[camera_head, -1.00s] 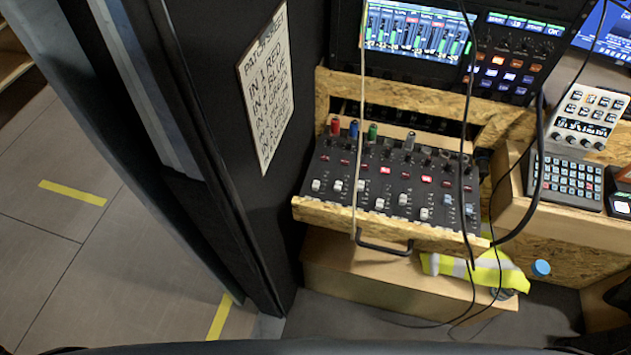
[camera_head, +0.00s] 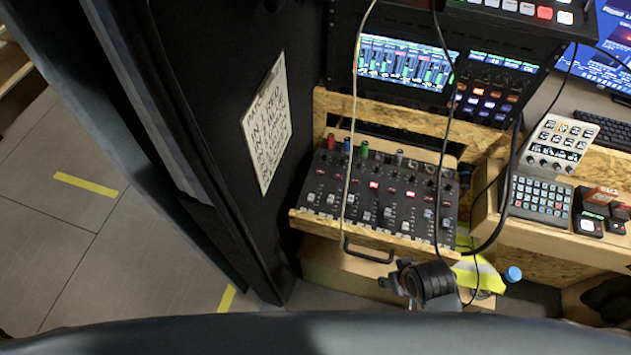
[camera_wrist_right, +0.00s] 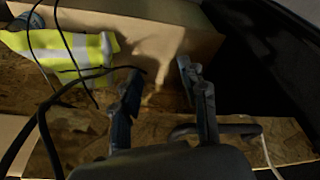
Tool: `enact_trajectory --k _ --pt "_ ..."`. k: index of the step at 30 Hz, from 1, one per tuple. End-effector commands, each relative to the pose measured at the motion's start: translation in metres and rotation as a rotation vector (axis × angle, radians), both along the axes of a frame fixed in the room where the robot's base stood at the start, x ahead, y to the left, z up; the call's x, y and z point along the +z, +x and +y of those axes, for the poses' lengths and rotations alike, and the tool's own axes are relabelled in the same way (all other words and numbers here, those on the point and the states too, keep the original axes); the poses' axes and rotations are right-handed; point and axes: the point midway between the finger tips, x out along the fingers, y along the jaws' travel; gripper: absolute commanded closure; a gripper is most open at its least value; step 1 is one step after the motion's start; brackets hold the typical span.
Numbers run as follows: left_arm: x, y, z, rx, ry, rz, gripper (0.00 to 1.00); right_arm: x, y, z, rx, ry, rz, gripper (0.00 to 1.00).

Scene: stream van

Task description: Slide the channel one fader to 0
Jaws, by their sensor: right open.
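The black mixer (camera_head: 386,186) lies on a pull-out wooden shelf in the head view, with a row of faders along its near side. The leftmost fader cap, white (camera_head: 311,198), appears to be channel one; its scale is too small to read. My right gripper (camera_head: 391,281) is below the shelf's front edge, right of the dark handle, apart from the faders. In the right wrist view its two fingers (camera_wrist_right: 159,72) are spread with nothing held between them. The mixer's faders do not show in that view. My left gripper is not in view.
A pale cable (camera_head: 353,100) and a black cable (camera_head: 448,120) hang across the mixer. The dark handle (camera_head: 369,252) sticks out from the shelf front. A yellow vest (camera_head: 482,276) lies below right. A dark partition with a handwritten sign (camera_head: 266,125) stands close on the left.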

Motion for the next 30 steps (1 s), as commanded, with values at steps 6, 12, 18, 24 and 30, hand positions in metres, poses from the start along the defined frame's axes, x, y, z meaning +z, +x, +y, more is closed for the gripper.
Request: enact_trajectory --k 6,12,18,24,30 --pt "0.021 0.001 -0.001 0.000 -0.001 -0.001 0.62 0.084 0.001 0.001 0.005 0.006 -0.031 0.57" --pt "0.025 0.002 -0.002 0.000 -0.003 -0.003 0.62 0.119 0.038 0.043 0.153 0.084 -0.096 0.57" --pt "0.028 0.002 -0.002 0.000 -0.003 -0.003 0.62 0.142 0.078 0.094 0.362 0.156 -0.154 0.57" --pt "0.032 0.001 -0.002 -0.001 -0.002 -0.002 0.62 0.173 0.118 0.145 0.670 0.192 -0.190 0.57" --pt "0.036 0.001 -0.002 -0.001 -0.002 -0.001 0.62 0.195 0.146 0.157 0.920 0.153 -0.159 0.57"
